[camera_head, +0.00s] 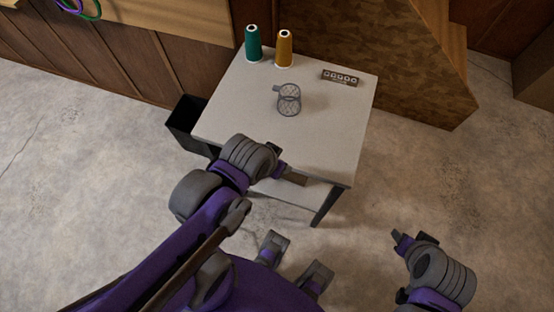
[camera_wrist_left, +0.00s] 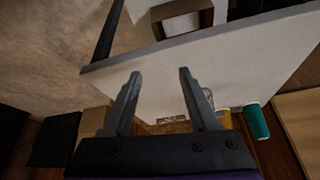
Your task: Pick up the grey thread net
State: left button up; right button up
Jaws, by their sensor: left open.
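The grey thread net (camera_head: 289,99) is a small mesh cylinder standing upright near the middle of the pale table top (camera_head: 235,110). My left gripper (camera_head: 293,177) is at the near edge of the table, on the robot's side of the net and apart from it. In the left wrist view its two fingers (camera_wrist_left: 160,74) are spread with nothing between them. A small grey shape partly behind the right finger there may be the net. My right gripper (camera_head: 401,241) is over the floor at right, away from the table; its jaw opening is unclear.
A green thread cone (camera_head: 253,43) and a yellow cone (camera_head: 284,48) stand at the table's back edge. A dark slotted block (camera_head: 342,78) lies at back right. A black bin (camera_head: 186,122) stands left of the table. The table top around the net is clear.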

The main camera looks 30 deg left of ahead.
pick_arm(q)
jog(key=shift+r, duration=0.1)
jog(key=shift+o, duration=0.5)
notch_tip(320, 180, up, 6)
jog(key=w+p, duration=0.1)
jog(key=p, duration=0.4)
jog(key=shift+w, duration=0.2)
jog(key=n+g, duration=0.3)
jog(key=g, duration=0.2)
send_over(276, 89)
jog(key=shift+f+p, duration=0.3)
jog(key=shift+f, duration=0.75)
notch_tip(276, 89, down, 5)
jog(key=shift+r, duration=0.2)
jog(key=f, duration=0.5)
jog(key=shift+w+a+f, duration=0.1)
jog(key=shift+w+f, duration=0.2)
jog(key=shift+w, duration=0.1)
pick_arm(e)
notch_tip(276, 89, up, 7)
jog(key=w, duration=0.1)
jog(key=shift+w+f, duration=0.2)
jog(key=shift+w, duration=0.15)
